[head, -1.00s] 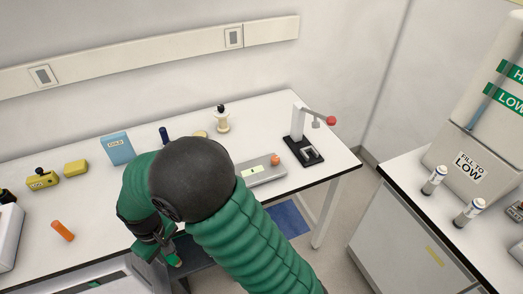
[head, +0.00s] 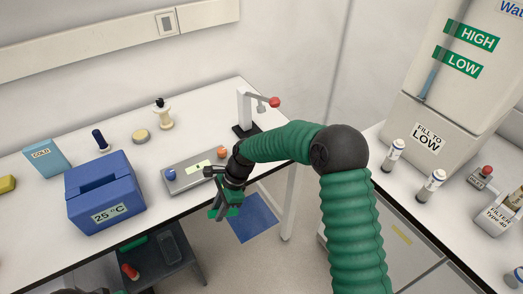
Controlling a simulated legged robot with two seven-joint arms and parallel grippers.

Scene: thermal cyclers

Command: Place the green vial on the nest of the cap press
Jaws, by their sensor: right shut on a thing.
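The cap press (head: 244,108) stands at the far right corner of the bench, with a pale column, a black base and a lever with a red knob. My right gripper (head: 226,206) is in front of the bench's front edge, pointing down, left of and nearer than the press. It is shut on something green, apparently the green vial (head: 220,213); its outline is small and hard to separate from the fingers. My left gripper is not in view.
A grey device (head: 188,184) with blue and orange knobs lies close behind the right gripper. A blue 25 °C box (head: 103,190) is left of it. A dark low stand (head: 165,270) is below the bench front.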

